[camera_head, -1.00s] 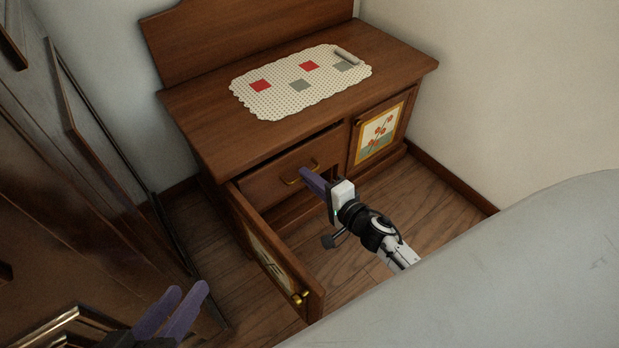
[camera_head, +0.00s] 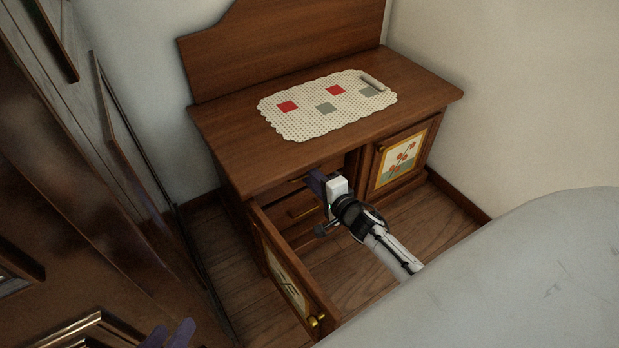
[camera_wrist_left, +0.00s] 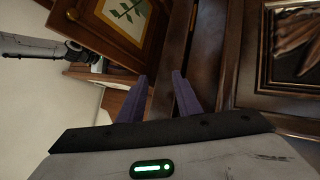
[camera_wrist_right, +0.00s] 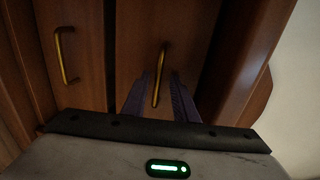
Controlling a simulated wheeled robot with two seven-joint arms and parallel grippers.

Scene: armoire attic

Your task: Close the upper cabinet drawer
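The wooden cabinet (camera_head: 235,160) has its upper drawer (camera_wrist_right: 132,40) pushed in close under the top. Whether it is fully flush is hard to tell. My right gripper (camera_head: 314,180) is at the drawer front, its fingers apart, with the brass upper handle (camera_wrist_right: 161,75) showing between them in the right wrist view. Whether the fingers touch the front is hidden. The lower drawer's handle (camera_wrist_right: 65,55) is beside it in that view. My left gripper (camera_head: 171,331) is open and empty at the bottom left of the head view, away from the drawers.
The left cabinet door (camera_head: 292,275) stands open toward me, left of my right arm. The right door (camera_head: 400,160) is shut. A dotted cloth (camera_head: 310,118) with a small grey roll (camera_head: 373,82) lies on top. Dark wooden furniture (camera_head: 90,200) fills the left side.

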